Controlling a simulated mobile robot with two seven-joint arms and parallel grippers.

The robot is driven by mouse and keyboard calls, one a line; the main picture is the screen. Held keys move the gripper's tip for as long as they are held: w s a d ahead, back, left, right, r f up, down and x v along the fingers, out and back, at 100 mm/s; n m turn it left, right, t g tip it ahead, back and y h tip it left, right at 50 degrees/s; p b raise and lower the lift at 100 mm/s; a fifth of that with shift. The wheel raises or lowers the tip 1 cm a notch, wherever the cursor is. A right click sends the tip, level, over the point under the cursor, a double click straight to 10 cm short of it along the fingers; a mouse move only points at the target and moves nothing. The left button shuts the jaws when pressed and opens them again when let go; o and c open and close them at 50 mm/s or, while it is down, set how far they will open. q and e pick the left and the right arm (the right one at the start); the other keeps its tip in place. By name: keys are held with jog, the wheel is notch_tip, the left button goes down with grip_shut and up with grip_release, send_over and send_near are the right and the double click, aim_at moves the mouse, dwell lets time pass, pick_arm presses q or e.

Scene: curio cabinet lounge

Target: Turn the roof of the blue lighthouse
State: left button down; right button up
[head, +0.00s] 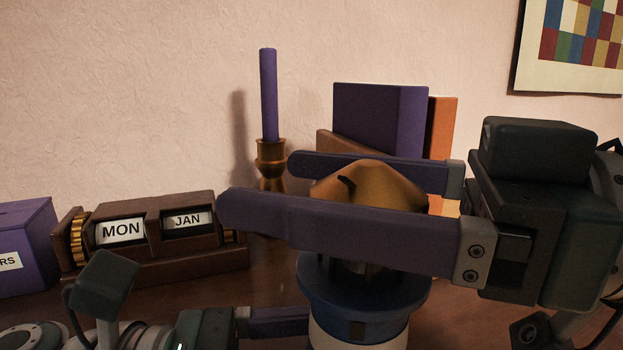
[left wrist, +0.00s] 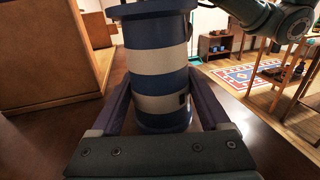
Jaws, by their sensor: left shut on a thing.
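The blue lighthouse shows its blue gallery (head: 365,295) and white band low in the head view. Its blue-and-white striped tower (left wrist: 158,62) fills the middle of the left wrist view. Its golden conical roof (head: 370,185) has a small dark mark. My left gripper (left wrist: 160,90) is shut on the tower, one finger on each side; in the head view only part of it shows. My right gripper (head: 255,185) reaches in from the right with its fingers apart, one in front of the roof and one behind. The front finger hides the roof's lower edge; contact is unclear.
A wooden calendar (head: 155,235) reading MON JAN and a purple box (head: 25,245) stand left. A brass candlestick (head: 270,160) with a purple candle and several books (head: 375,115) stand behind. The table's edge is near the tower, on the right in the left wrist view.

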jog(key=c, duration=1)
jog(key=shift+o, duration=0.2)
jog(key=shift+f+m+t, duration=0.1)
jog(key=shift+m+t, duration=0.2)
jog(key=shift+t, duration=0.1)
jog(key=m+t+h, duration=0.3)
jog(key=t, duration=0.1)
jog(key=shift+w+d, duration=0.25)
jog(key=shift+w, duration=0.15)
jog(key=shift+w+d+m+t+h, duration=0.1)
jog(key=shift+d+m+t+h, duration=0.05)
jog(key=shift+m+t+h, duration=0.75)
jog(key=shift+w+d+m+t+h, duration=0.15)
jog(key=shift+m+t+h, duration=0.5)
jog(key=shift+h, duration=0.4)
jog(key=shift+w+d+m+t+h, duration=0.1)
jog(key=shift+d+m+t+h, duration=0.05)
jog(key=shift+m+t+h, duration=0.65)
jog(key=shift+h, duration=0.35)
jog(key=shift+d, duration=0.1)
jog(key=o, duration=1.3)
jog(key=shift+o, duration=0.2)
